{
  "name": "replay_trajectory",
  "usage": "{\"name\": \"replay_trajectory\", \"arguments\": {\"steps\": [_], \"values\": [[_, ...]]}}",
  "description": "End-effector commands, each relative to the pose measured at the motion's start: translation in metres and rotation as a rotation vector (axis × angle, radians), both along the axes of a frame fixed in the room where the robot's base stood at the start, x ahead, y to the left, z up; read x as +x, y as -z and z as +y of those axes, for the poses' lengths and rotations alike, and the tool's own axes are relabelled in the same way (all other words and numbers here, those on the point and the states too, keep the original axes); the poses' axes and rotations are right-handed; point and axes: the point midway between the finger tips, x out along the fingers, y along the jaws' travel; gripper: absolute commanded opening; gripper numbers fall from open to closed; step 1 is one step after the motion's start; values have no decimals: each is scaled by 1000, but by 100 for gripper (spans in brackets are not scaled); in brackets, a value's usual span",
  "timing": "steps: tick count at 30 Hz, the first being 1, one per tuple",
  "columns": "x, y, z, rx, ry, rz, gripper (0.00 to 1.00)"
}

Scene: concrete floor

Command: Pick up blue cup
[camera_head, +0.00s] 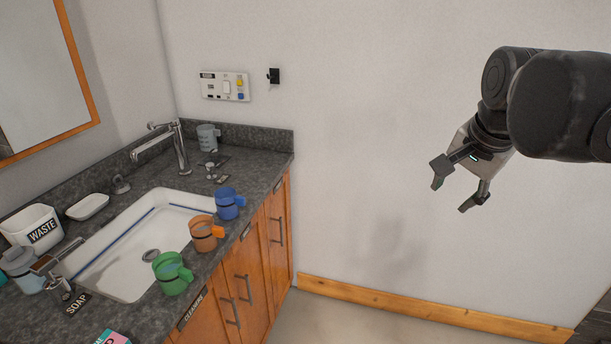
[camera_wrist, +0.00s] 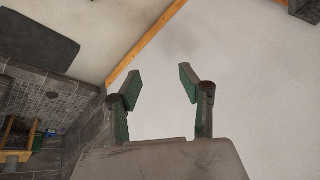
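The blue cup (camera_head: 228,204) stands on the dark stone counter at the right edge of the sink, its handle pointing right. An orange cup (camera_head: 203,236) and a green cup (camera_head: 171,276) stand in front of it along the same edge. My gripper (camera_head: 452,197) is up in the air to the right of the counter, well apart from the blue cup. In the wrist view, my gripper (camera_wrist: 158,88) has its two fingers spread with nothing between them. No cup shows in the wrist view.
The white sink (camera_head: 125,272) is set in the counter (camera_head: 262,146), with a tall faucet (camera_head: 180,148) behind. A grey cup (camera_head: 208,137) stands at the back. A waste bin (camera_head: 32,226) and soap dish (camera_head: 87,206) are at left. Free floor lies right of the wooden cabinet (camera_head: 243,274).

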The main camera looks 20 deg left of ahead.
Motion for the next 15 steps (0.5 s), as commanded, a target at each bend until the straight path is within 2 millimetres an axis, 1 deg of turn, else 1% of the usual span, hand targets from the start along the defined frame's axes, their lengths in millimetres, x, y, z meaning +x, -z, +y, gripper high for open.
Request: {"name": "replay_trajectory", "arguments": {"steps": [1, 5, 6, 8, 9, 11, 12, 14, 15], "values": [[14, -11, 19, 15, 24, 22, 39], [43, -24, 65, 52, 105, 77, 39], [51, -27, 80, 62, 130, 94, 39], [62, -30, 102, 74, 169, 119, 39], [69, -31, 118, 83, 196, 135, 39], [78, -33, 142, 93, 235, 160, 39], [84, -33, 157, 99, 261, 176, 39], [92, -33, 182, 106, 302, 201, 39], [97, -32, 199, 111, 330, 216, 39]]}}
